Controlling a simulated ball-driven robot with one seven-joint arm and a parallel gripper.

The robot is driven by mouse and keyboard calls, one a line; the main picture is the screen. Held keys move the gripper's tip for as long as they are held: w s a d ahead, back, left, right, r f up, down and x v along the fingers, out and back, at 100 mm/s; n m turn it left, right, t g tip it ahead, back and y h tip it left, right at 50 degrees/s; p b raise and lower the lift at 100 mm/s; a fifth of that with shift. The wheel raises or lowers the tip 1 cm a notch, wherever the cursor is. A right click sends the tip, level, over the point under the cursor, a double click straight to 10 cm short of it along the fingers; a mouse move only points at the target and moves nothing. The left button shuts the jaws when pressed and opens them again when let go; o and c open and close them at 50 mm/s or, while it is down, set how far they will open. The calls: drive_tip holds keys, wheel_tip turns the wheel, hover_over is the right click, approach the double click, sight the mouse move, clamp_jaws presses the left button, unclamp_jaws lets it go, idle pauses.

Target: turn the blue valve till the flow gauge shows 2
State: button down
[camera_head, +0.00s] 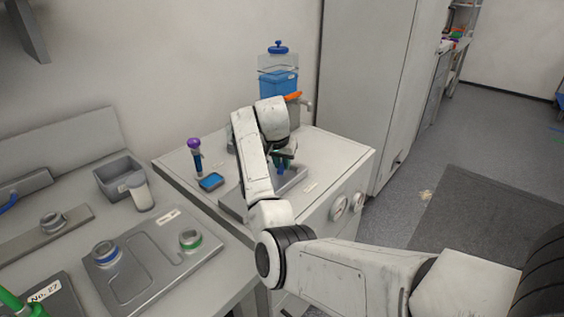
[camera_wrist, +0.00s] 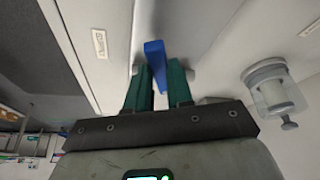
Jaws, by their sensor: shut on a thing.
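My gripper (camera_head: 283,156) is over the top of the grey-white cabinet, partly hidden behind my arm. In the wrist view my gripper (camera_wrist: 160,84) has its two green fingers shut on the blue valve's handle (camera_wrist: 154,56), a flat blue bar that sticks out beyond them. In the head view a small bit of the blue valve (camera_head: 281,169) shows below the fingers. Two round white gauges (camera_head: 339,208) (camera_head: 357,201) sit on the cabinet's front. They are too small to read, and I cannot tell which is the flow gauge.
A clear tank with blue liquid (camera_head: 279,82) stands at the cabinet's back, with an orange part beside it. A purple-topped blue post (camera_head: 195,153) and a small blue-screened device (camera_head: 211,181) are left of my arm. A bench with trays (camera_head: 130,262) is at left.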

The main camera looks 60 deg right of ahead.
drive_tip(key=shift+r, duration=0.1)
drive_tip(key=p, duration=0.1)
drive_tip(key=n+p, duration=0.1)
drive_tip(key=shift+s+r+p, duration=0.2)
drive_tip(key=shift+s+p, duration=0.1)
drive_tip(key=shift+s, duration=0.05)
drive_tip(key=shift+s+d+n+t+p, duration=0.2)
drive_tip(key=shift+n+t+p, duration=0.25)
drive_tip(key=shift+p, duration=0.35)
drive_tip(key=shift+s+f+n+p, duration=0.1)
drive_tip(key=shift+f+n+p, duration=0.15)
drive_tip(key=shift+n+p, duration=0.1)
drive_tip(key=c, duration=1)
unclamp_jaws()
drive_tip(key=v, duration=1)
drive_tip(key=shift+r, duration=0.35)
